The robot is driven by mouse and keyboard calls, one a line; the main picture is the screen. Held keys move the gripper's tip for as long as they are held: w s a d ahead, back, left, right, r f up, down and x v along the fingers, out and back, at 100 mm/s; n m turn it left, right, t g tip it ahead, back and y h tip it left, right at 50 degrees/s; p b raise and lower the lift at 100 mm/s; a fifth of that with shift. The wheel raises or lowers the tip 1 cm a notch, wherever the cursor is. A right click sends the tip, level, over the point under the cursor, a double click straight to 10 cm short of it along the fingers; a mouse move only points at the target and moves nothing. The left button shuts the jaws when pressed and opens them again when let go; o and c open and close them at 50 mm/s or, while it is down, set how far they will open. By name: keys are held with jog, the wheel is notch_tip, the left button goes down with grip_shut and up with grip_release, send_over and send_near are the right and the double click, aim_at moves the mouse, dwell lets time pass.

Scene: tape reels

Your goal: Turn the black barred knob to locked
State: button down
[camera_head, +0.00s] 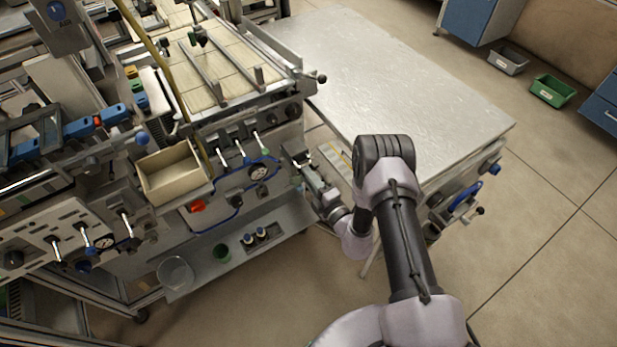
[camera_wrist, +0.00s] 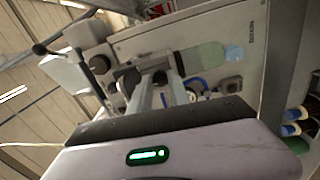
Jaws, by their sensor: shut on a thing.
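My gripper (camera_wrist: 152,72) reaches the machine's front panel and is shut on a dark knob (camera_wrist: 129,79), which appears to be the black barred knob. Its fingers hide much of the knob, so I cannot tell which way its bar points or read any lock marking. In the head view my gripper (camera_head: 300,163) is at the right end of the machine's front panel, and the knob there is too small and covered to make out.
Another dark knob (camera_wrist: 99,64) is on the left, and a black fitting (camera_wrist: 230,85) sits on the panel to the right. A green cylinder (camera_wrist: 200,57) lies close by. A metal table (camera_head: 400,75) stands right of the machine. A cream bin (camera_head: 172,178) is on the left.

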jog(key=shift+n, duration=0.5)
jog(key=c, duration=1.2)
grip_release()
jog(key=shift+c, duration=0.2)
jog(key=p+v, duration=0.4)
jog(key=v, duration=1.3)
jog(key=shift+s+d+p, duration=0.2)
jog(key=shift+p, duration=0.2)
